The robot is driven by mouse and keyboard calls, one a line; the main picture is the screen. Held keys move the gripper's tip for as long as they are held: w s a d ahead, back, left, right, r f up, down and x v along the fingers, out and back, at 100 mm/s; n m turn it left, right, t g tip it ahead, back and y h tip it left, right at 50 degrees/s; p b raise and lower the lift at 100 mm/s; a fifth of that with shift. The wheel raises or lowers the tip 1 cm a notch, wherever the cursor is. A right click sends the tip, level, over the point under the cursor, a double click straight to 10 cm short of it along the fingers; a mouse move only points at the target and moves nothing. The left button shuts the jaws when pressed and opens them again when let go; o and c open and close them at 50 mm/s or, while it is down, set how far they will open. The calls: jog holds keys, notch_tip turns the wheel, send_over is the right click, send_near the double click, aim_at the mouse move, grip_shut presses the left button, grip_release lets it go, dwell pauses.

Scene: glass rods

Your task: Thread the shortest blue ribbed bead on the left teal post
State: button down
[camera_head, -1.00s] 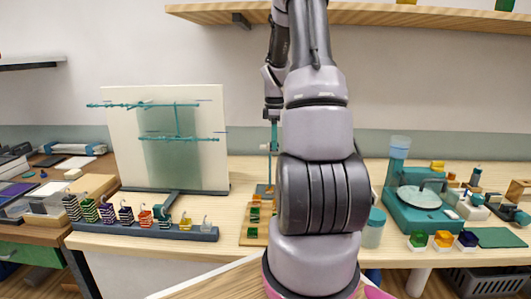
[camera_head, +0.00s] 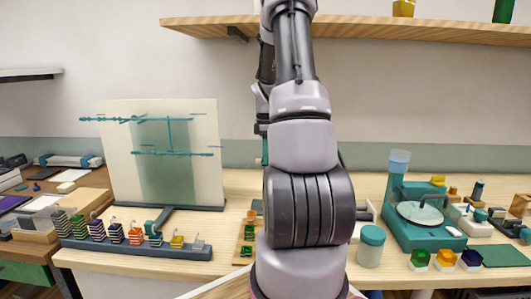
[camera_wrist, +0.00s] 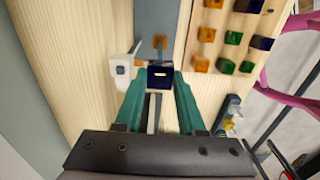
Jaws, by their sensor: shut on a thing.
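In the wrist view, the teal fingers of my gripper (camera_wrist: 160,76) are shut on a dark blue bead (camera_wrist: 160,77). The bead looks short and block-like from this angle; its ribs cannot be made out. Just beyond it lies a blue-grey base plate (camera_wrist: 157,18), with a small amber piece (camera_wrist: 160,42) on it. I cannot tell from above whether a post stands there. In the head view my arm hides the gripper, the held bead and most of the area behind it.
A wooden board (camera_wrist: 224,52) with several amber, green and blue beads lies right of the base plate. A white block (camera_wrist: 122,72) stands close left of the gripper. In the head view, a white panel with teal rods (camera_head: 115,180) stands left and a teal machine (camera_head: 400,225) right.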

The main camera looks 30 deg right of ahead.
jog(key=shift+f, duration=0.15)
dwell(0.4)
notch_tip(320, 180, down, 8)
dwell(1.7)
jog(key=shift+f, duration=0.1)
dwell(0.4)
jog(key=shift+c, duration=2.1)
grip_release()
notch_tip(320, 180, up, 11)
jog(key=shift+f, duration=0.1)
